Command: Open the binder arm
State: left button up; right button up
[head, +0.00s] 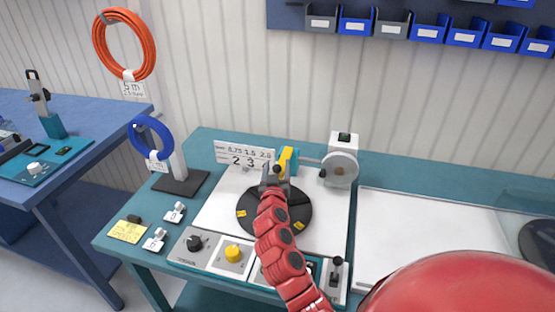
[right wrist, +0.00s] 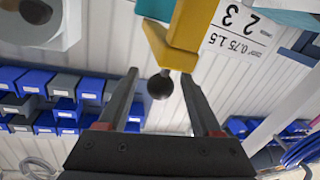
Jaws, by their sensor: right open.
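The yellow binder arm (head: 287,159) stands at the back of the machine on the teal bench, in front of the white wall. In the right wrist view the yellow arm (right wrist: 190,35) comes down from the top and ends in a black ball knob (right wrist: 159,86). My right gripper (head: 275,172) is over the black turntable, close to the binder arm. Its fingers (right wrist: 160,76) are open, one on each side of the knob, with gaps visible on both sides. My left gripper is not in view.
The black turntable (head: 246,212) is below my right arm. A number card (head: 238,155) and a grey wheel unit (head: 341,168) flank the binder arm. A yellow knob (head: 233,253) and a lever (head: 336,272) are in front. A blue cable coil (head: 137,137) hangs at the left.

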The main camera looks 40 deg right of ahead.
jog(key=shift+x, duration=1.3)
grip_shut()
dwell(0.5)
